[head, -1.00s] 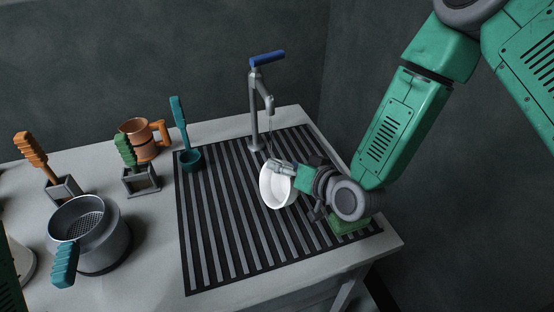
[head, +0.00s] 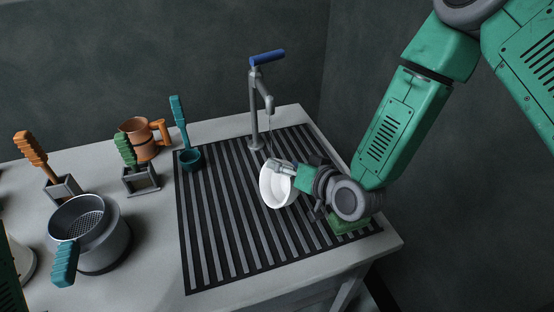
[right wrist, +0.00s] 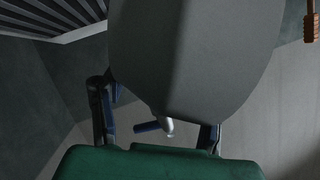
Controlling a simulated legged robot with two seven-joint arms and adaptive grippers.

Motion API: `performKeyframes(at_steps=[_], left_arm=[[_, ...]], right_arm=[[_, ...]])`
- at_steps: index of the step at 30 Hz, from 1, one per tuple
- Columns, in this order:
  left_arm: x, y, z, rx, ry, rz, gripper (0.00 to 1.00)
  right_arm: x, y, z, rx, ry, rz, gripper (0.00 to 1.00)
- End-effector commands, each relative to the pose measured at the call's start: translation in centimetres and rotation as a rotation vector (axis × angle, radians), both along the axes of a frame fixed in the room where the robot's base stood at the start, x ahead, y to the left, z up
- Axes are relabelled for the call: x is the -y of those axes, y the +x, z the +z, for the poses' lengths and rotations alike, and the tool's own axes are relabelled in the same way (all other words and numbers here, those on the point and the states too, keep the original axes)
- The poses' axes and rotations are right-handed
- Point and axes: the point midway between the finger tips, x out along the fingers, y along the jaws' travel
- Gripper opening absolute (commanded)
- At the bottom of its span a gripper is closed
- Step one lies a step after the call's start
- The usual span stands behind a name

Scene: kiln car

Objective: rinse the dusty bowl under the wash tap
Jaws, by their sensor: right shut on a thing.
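A white bowl (head: 272,190) is tilted on its side, its opening facing the left and front in the head view. My right gripper (head: 283,167) is shut on its rim and holds it above the slatted drain grate. The wash tap (head: 254,115), grey with a blue lever (head: 267,58), stands behind the bowl. A thin line of water seems to run from its spout toward the bowl. In the right wrist view the bowl (right wrist: 195,60) fills the middle as a large grey shape and hides much behind it. My left gripper is not in view.
The dark slatted grate (head: 205,245) is clear at front left. The table's right edge lies near my right arm.

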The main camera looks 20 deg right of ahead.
Motion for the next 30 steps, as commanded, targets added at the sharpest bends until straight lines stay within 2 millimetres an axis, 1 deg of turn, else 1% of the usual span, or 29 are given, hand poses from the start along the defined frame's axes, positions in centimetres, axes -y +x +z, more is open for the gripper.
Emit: performKeyframes(at_steps=[8,11,24,30], left_arm=[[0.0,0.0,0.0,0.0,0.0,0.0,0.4],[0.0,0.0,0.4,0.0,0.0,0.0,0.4],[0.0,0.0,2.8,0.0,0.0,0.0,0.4],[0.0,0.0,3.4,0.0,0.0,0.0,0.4]], right_arm=[[0.0,0.0,0.1,0.002,0.001,0.0,0.03],[-0.1,-0.3,0.4,0.001,0.001,0.0,0.03],[-1.0,-3.6,3.2,0.0,0.002,0.001,0.03],[-1.3,-4.6,4.1,0.001,0.001,0.0,0.03]])
